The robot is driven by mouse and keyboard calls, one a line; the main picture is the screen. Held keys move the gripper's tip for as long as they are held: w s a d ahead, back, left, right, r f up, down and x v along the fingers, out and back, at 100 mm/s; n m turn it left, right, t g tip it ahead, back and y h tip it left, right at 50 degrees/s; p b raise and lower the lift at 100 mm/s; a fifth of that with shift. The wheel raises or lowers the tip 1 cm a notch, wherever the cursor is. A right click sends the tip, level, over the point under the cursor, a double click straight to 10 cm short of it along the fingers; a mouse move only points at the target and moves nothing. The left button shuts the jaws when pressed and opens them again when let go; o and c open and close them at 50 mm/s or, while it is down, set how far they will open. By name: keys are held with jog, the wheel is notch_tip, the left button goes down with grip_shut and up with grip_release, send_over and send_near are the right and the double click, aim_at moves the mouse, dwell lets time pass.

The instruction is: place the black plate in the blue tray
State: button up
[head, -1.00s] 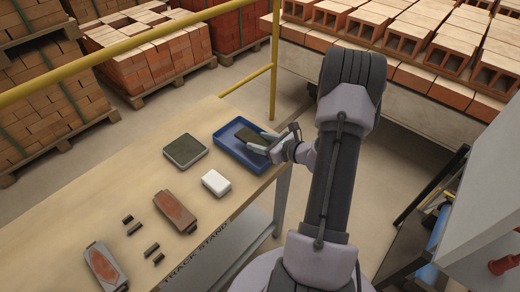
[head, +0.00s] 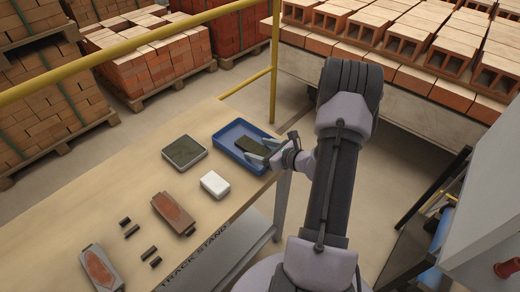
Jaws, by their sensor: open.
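The black plate (head: 250,144) lies in the blue tray (head: 222,149) on the wooden table, toward the tray's right part. My gripper (head: 262,151) is at the right side of the tray, its fingers open near the plate's right end. From this view I cannot tell whether a finger still touches the plate.
On the table (head: 150,228) are a dark green-topped block (head: 184,151), a white block (head: 215,184), two reddish-brown worn pieces (head: 173,212) and several small black pieces (head: 131,231). A yellow rail (head: 140,52) runs behind. Brick pallets stand beyond.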

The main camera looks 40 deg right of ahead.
jog(key=a+p+v, duration=0.1)
jog(key=p+v, duration=0.2)
jog(key=v, duration=0.9)
jog(key=w+a+r+n+g+y, duration=0.25)
jog(key=a+r+n, duration=0.35)
jog(key=a, duration=0.3)
jog(key=w+a+r+n+g+y, duration=0.2)
jog(key=w+a+r+n+y, duration=0.15)
jog(key=a+r+n, duration=0.45)
jog(key=s+a+r+n+g+h, duration=0.1)
jog(key=s+a+r+n+h, duration=0.1)
jog(key=s+a+r+n, duration=0.3)
jog(key=s+a+r+n+g+h, duration=0.2)
jog(key=s+a+r+n, duration=0.4)
jog(key=s+a+n, duration=0.3)
jog(key=a+n+h, duration=0.1)
jog(key=a+n, duration=0.1)
jog(key=a, duration=0.2)
jog(key=shift+n, duration=0.4)
jog(key=shift+s, duration=0.1)
